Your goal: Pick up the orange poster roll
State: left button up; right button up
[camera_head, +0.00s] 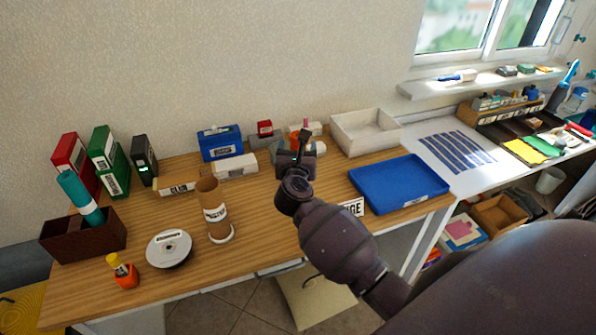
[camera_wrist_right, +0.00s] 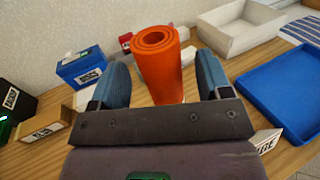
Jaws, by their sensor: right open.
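The orange poster roll (camera_wrist_right: 162,70) stands upright on the desk in the right wrist view, its rolled end facing up. My right gripper (camera_wrist_right: 163,76) is open, with one blue-padded finger to each side of the roll in that view. My left gripper is not in view.
A blue tray (camera_head: 412,177) and a white open box (camera_head: 345,131) lie to the right. A blue box (camera_head: 217,143) stands at the back. A brown tube (camera_head: 214,205), a disc stack (camera_head: 169,249) and a brown bin (camera_head: 85,240) stand left. The wood desk (camera_head: 262,228) has bare room in front.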

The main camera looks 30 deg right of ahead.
jog(key=x, duration=0.3)
jog(key=shift+w+d, duration=0.25)
jog(key=shift+c, duration=0.4)
jog(key=c, duration=1.1)
jog(key=shift+c, duration=0.2)
